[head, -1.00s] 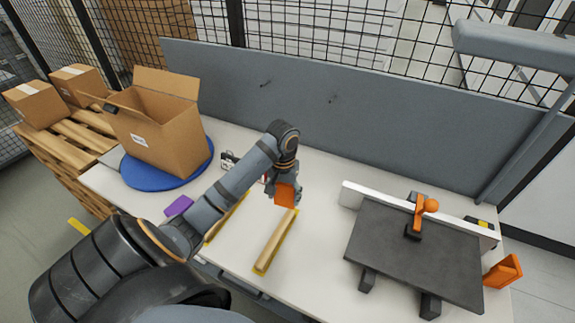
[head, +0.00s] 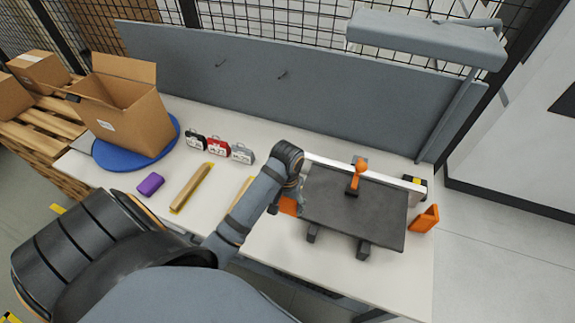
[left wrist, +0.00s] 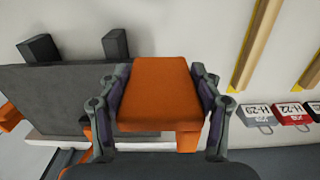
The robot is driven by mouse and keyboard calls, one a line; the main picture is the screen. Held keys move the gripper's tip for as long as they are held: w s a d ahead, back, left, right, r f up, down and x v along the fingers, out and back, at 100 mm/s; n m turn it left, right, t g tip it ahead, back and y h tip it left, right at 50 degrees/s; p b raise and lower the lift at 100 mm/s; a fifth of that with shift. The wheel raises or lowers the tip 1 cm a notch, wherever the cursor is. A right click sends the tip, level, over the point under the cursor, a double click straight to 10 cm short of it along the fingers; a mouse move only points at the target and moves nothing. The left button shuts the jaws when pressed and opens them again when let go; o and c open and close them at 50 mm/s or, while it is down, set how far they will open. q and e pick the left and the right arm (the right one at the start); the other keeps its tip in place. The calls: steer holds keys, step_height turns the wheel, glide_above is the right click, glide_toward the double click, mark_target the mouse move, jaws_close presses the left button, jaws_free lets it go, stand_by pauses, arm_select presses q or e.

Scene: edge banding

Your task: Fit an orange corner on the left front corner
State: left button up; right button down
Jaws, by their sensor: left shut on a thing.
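My left gripper (head: 296,200) is shut on an orange corner (head: 287,206), just off the left side of the dark panel (head: 355,212). In the left wrist view the orange corner (left wrist: 160,92) sits between both fingers, with the panel (left wrist: 50,100) to its left. My arm partly hides the panel's left edge, and I cannot tell whether the corner touches it. Another orange corner (head: 425,220) stands on the table to the right of the panel. My right gripper is not in view.
The panel rests on dark supports (head: 363,249), with a white fence (head: 385,180) and an orange clamp (head: 357,176) behind. An open box (head: 130,122) stands on a blue disc (head: 170,143).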

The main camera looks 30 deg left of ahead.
mark_target(288, 214)
arm_select(q)
steer(key=shift+d+f, duration=0.1)
steer(key=shift+f, duration=0.25)
step_height(288, 214, down, 5)
steer(key=shift+d+r, duration=0.15)
steer(key=shift+r, duration=0.05)
step_height(288, 214, down, 5)
steer(key=shift+r, duration=0.15)
step_height(288, 214, down, 3)
steer(key=b, duration=0.2)
steer(key=shift+r+b, duration=0.1)
steer(key=shift+b, duration=0.3)
steer(key=shift+w+d+r, duration=0.15)
steer(key=shift+w+d, duration=0.15)
steer(key=shift+w, duration=0.15)
steer(key=shift+w+d, duration=0.2)
steer(key=shift+w, duration=0.1)
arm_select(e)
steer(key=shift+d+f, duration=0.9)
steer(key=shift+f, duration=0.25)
